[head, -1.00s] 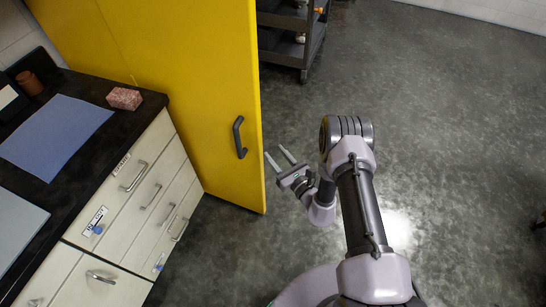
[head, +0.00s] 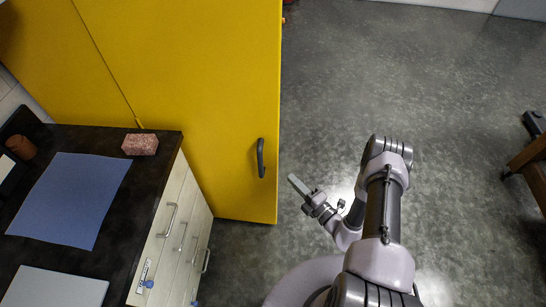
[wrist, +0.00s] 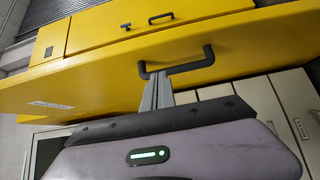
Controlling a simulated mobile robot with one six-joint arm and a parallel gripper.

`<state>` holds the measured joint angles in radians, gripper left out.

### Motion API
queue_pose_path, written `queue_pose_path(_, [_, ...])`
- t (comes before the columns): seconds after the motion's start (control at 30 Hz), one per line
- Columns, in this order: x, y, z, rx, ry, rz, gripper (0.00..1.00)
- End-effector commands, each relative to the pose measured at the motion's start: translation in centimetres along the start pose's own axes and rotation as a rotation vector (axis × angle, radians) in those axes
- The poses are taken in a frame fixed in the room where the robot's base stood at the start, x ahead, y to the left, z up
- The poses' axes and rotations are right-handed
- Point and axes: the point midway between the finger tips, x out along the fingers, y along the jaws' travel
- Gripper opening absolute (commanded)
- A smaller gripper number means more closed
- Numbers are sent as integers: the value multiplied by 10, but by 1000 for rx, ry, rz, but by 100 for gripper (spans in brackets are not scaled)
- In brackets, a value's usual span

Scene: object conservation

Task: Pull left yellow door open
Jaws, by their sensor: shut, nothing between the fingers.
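The yellow door (head: 205,130) with a dark bar handle (head: 261,157) stands left of centre in the head view. A seam parts it from the yellow panel on its left. The handle also shows in the wrist view (wrist: 207,56). My gripper (head: 293,180) is shut and empty, to the right of the door's free edge in the head view. In the wrist view its fingers (wrist: 158,80) are together and overlap the left end of the handle in the picture. I cannot tell whether they touch it, or how far the door stands open.
A dark counter (head: 150,185) with pale drawers (head: 180,230) stands left, below the door in the picture. A pink speckled block (head: 140,144) and a blue sheet (head: 70,200) lie on it. Brown furniture (head: 530,165) stands far right. Grey floor (head: 400,80) is open between.

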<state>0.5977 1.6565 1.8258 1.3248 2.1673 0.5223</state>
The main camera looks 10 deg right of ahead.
Motion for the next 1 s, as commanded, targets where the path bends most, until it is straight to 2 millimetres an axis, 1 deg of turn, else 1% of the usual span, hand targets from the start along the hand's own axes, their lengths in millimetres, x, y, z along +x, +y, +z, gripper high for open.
queue_pose_path(0.03, [11,-2,-1,-3,6,1,0])
queue_pose_path(0.1, [27,-2,-2,-4,6,1,0])
queue_pose_path(0.33, [77,-2,-2,-6,5,2,0])
queue_pose_path(0.4, [86,-2,8,-6,0,3,0])
queue_pose_path(0.6, [102,-1,25,-5,0,1,0])
queue_pose_path(1.0, [105,0,28,-3,0,0,0])
